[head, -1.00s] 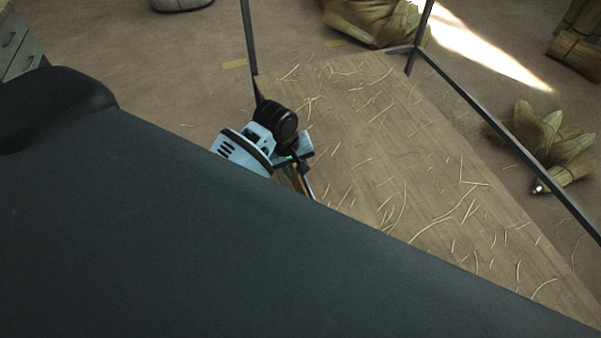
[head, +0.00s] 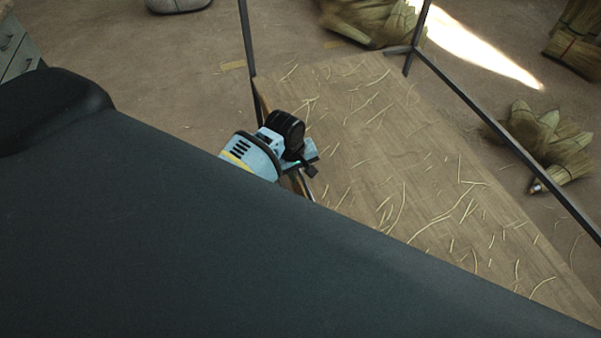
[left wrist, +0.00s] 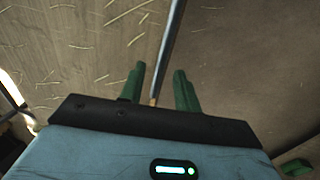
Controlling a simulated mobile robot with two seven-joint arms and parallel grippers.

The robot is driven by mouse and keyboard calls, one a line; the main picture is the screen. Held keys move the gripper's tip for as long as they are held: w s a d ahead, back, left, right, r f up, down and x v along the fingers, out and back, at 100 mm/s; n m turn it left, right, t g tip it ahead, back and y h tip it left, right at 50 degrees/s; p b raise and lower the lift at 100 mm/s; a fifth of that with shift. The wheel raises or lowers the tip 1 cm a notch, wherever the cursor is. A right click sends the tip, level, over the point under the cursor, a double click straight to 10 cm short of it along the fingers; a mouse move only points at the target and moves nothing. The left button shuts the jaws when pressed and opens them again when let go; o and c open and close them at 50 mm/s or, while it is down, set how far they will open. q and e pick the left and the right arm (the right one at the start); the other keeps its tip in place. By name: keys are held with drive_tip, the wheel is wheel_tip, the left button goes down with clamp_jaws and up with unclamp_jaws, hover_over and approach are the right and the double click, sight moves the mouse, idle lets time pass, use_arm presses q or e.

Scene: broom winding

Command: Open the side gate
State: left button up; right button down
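The side gate cannot be picked out for certain. A thin grey metal bar (left wrist: 172,45) runs between the two green fingers of my left gripper (left wrist: 159,85) in the left wrist view. The fingers are apart, with a gap on each side of the bar. I cannot tell how deep the bar sits between them. In the head view my left gripper (head: 308,172) is at the left edge of the straw-strewn wooden platform (head: 370,130), near the foot of a dark upright post (head: 247,45). Its fingertips are partly hidden there. My right gripper is not in view.
A dark rail (head: 500,140) runs along the platform's right side from another post (head: 417,40). Broom bundles lie beyond it, one at the right (head: 548,140) and one at the back (head: 370,20). A drawer cabinet (head: 18,50) stands at far left. Floor left of the platform is mostly clear.

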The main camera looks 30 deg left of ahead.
use_arm(q)
drive_tip(key=shift+f, duration=0.3)
drive_tip(key=shift+c, duration=0.4)
clamp_jaws()
